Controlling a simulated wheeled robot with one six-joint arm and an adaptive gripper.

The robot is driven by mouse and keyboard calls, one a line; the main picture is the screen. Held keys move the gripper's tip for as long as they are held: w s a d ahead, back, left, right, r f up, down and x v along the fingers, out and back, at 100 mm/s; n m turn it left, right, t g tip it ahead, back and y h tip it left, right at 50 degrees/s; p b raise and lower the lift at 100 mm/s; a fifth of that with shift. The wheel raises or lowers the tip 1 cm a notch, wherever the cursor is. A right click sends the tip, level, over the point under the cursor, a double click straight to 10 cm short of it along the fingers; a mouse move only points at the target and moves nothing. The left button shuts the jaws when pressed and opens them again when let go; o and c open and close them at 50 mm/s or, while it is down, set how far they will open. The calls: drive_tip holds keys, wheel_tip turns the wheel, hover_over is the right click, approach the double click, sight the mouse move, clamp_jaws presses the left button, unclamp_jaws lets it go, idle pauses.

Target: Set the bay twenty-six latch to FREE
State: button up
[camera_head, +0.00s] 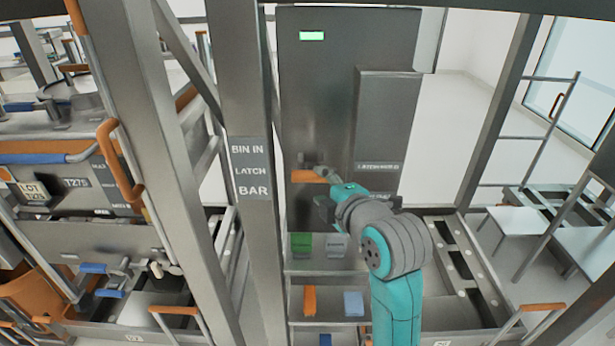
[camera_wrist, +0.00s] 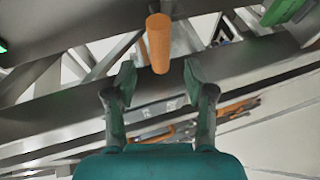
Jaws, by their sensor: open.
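An orange latch handle (camera_head: 308,176) sticks out from the dark grey cabinet panel (camera_head: 318,90) in the head view. My gripper (camera_head: 317,187) is right by this handle, at the end of my teal and grey arm. In the wrist view the orange handle (camera_wrist: 159,42) points toward the camera, just beyond and between the two open fingers of my gripper (camera_wrist: 158,82). The fingers appear not to touch it. A small green indicator (camera_head: 312,36) is lit near the panel's top. A label at the right of the panel is too small to read surely. No bay number is readable.
A grey post (camera_head: 245,100) with a sign reading "BIN IN LATCH BAR" (camera_head: 251,170) stands left of the panel. A rack with bins and orange handles (camera_head: 120,160) fills the left. Green and grey blocks (camera_head: 302,243) sit below. Open floor lies to the right behind the frame.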

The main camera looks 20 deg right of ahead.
sight(313, 179)
drive_tip(key=x, duration=0.7)
drive_tip(key=shift+c, duration=0.3)
clamp_jaws()
